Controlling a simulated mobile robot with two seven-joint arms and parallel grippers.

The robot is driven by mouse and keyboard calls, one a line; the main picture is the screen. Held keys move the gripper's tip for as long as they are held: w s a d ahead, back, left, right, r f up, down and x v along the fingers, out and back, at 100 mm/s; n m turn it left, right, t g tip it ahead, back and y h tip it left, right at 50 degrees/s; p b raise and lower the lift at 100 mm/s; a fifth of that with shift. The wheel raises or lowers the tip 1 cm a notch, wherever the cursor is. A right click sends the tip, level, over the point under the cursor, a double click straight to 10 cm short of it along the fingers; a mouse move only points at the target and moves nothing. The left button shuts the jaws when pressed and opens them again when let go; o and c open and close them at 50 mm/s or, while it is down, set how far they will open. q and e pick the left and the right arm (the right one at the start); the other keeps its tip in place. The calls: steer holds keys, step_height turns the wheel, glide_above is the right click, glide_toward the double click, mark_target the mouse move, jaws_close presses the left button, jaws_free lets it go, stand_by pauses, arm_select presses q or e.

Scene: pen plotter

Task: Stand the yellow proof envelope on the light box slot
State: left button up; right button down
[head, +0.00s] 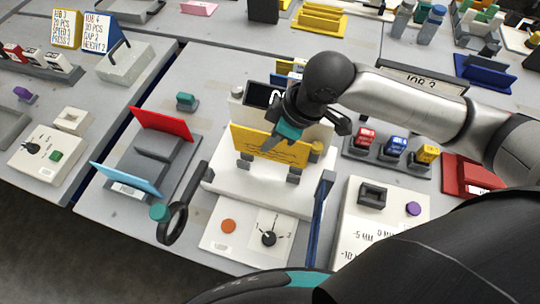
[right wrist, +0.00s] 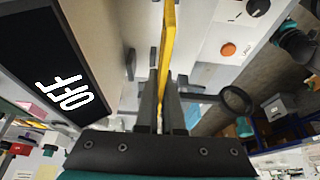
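The yellow proof envelope (head: 262,147) stands roughly upright and slightly tilted over the white light box (head: 222,187), among small dark grey posts (head: 293,174). My right gripper (head: 287,130) is at its upper edge from above. In the right wrist view the envelope shows edge-on (right wrist: 166,55) between the two dark fingers (right wrist: 163,108), which look closed against it. Whether its lower edge sits fully in the slot I cannot tell. A dark display (right wrist: 45,70) beside it reads OFF. My left gripper is not in view.
A dark ring-shaped tool (head: 176,222) stands at the box's left. A rack with a red card (head: 161,122) and a blue card (head: 126,180) is further left. Red, blue and yellow stamps (head: 396,147) stand to the right. A blue upright strip (head: 320,215) rises near the front right.

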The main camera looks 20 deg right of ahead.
mark_target(266, 157)
steer(key=shift+f, duration=0.75)
steer(key=shift+f+b, duration=0.65)
steer(key=shift+f, duration=1.4)
steer(key=shift+f, duration=0.1)
steer(key=c, duration=1)
jaws_free()
steer(key=shift+c, duration=0.2)
steer(key=shift+r, duration=0.4)
steer(key=p+v, duration=0.3)
steer(key=v, duration=0.8)
steer(key=shift+s+d+r, duration=0.2)
